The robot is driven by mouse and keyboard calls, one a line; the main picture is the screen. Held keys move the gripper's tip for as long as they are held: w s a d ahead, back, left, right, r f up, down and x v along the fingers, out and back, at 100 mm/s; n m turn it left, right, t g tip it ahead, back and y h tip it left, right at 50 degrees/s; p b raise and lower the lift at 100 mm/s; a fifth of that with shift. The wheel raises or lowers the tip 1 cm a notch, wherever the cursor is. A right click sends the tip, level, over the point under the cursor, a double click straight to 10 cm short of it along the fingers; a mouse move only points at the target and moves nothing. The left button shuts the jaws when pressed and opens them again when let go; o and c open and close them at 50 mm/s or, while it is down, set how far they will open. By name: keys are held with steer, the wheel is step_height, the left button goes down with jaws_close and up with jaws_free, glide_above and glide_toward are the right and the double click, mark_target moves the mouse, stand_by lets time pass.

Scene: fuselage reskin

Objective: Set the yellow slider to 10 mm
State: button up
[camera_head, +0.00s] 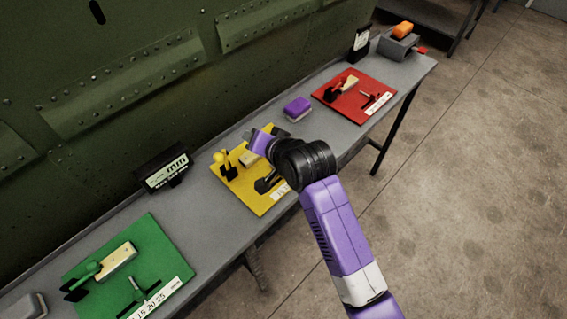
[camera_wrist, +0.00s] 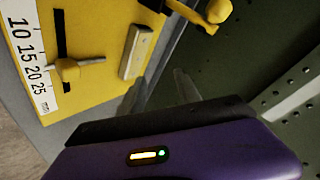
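The yellow panel (camera_head: 272,201) lies on the bench, partly hidden by my arm. In the wrist view, the yellow panel (camera_wrist: 95,18) shows a yellow slider (camera_wrist: 68,70) with a thin metal bar, sitting in a dark slot. The slider is near the 20 and 25 end of the printed scale (camera_wrist: 33,66); its exact reading is unclear. A pale block (camera_wrist: 138,52) and a yellow-knobbed lever (camera_wrist: 216,12) are also on the panel; the knob shows in the head view (camera_head: 218,157). My gripper (camera_wrist: 158,88) is open and empty, above the panel's bench-back side, apart from the slider.
A green panel (camera_head: 160,242) lies near left and a red panel (camera_head: 330,98) far right. A purple-topped block (camera_head: 298,108) sits between the yellow and red panels. The green riveted wall (camera_head: 110,75) borders the back.

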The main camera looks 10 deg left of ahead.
steer(key=shift+w+a+r+g+h, duration=0.3)
steer(key=shift+w+a+r+g, duration=0.1)
steer(key=shift+w+r+g, duration=0.3)
steer(key=shift+w+r+m+g+h+p, duration=0.25)
steer(key=shift+m+g+h+p, duration=0.2)
steer(key=shift+m+g+h, duration=0.05)
steer(key=s+d+m+g+h, duration=0.1)
steer(key=d+g, duration=0.1)
steer(key=s+d+m+g+h, duration=0.3)
steer(key=s+d+h, duration=0.1)
steer(key=d, duration=0.1)
steer(key=shift+r+m+g+p, duration=0.15)
steer(key=shift+m+g+p, duration=0.25)
steer(key=shift+s+d, duration=0.25)
steer(key=shift+s, duration=0.05)
steer(key=shift+s+d+f, duration=0.1)
steer(key=shift+f, duration=0.25)
step_height(320, 180, down, 7)
steer(key=shift+f+p, duration=0.15)
steer(key=shift+p, duration=0.35)
jaws_close()
